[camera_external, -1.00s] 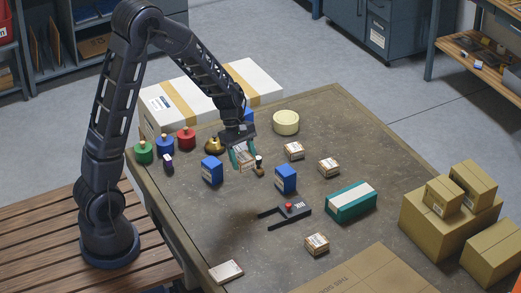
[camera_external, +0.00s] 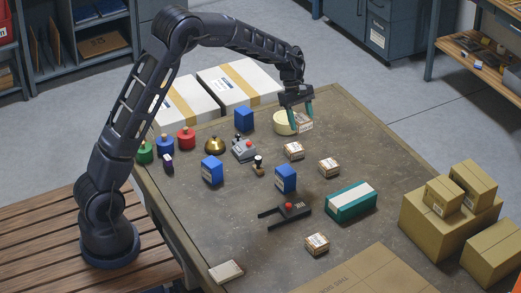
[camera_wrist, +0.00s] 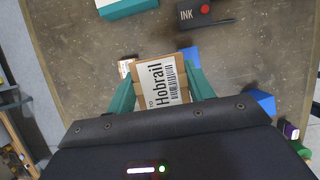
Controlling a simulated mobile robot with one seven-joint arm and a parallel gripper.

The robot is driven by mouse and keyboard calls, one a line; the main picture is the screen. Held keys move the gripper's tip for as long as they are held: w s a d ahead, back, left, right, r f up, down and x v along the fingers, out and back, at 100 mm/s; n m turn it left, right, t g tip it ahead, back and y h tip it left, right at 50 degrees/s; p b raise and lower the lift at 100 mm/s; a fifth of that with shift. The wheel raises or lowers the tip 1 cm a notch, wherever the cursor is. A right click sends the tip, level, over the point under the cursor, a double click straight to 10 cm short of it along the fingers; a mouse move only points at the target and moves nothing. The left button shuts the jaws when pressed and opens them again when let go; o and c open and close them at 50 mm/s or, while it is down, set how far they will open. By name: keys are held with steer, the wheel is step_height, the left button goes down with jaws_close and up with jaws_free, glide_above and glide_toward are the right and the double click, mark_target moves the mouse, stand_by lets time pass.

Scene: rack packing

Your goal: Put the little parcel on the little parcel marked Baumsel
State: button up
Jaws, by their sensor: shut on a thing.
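My gripper (camera_external: 298,114) is shut on a little parcel (camera_external: 305,125), held near the cream round tin at the table's far side. In the wrist view the held parcel (camera_wrist: 165,83) sits between the teal fingers and its label reads "Hobrail". Other little parcels lie on the table: one (camera_external: 294,151) nearest my gripper, one (camera_external: 329,167) to its right and one (camera_external: 317,244) near the front. Their marks are too small to read, so I cannot tell which is Baumsel. Part of a parcel (camera_wrist: 125,68) shows beside the held one in the wrist view.
The cream tin (camera_external: 284,122) is close to my gripper. Blue boxes (camera_external: 285,179), a bell (camera_external: 214,145), a grey device (camera_external: 243,150), a stamp (camera_external: 259,167), an ink pad (camera_external: 291,210) and a teal box (camera_external: 350,202) stand about. Large brown cartons (camera_external: 450,220) are at the right.

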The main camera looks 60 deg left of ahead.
glide_above(332, 166)
steer(key=a, duration=0.2)
steer(key=shift+m, duration=0.3)
steer(key=f, duration=1.9)
steer(key=shift+s+d+f, duration=0.1)
steer(key=shift+d+f, duration=0.05)
steer(key=shift+d, duration=0.05)
steer(key=o, duration=1)
steer(key=shift+f, duration=0.1)
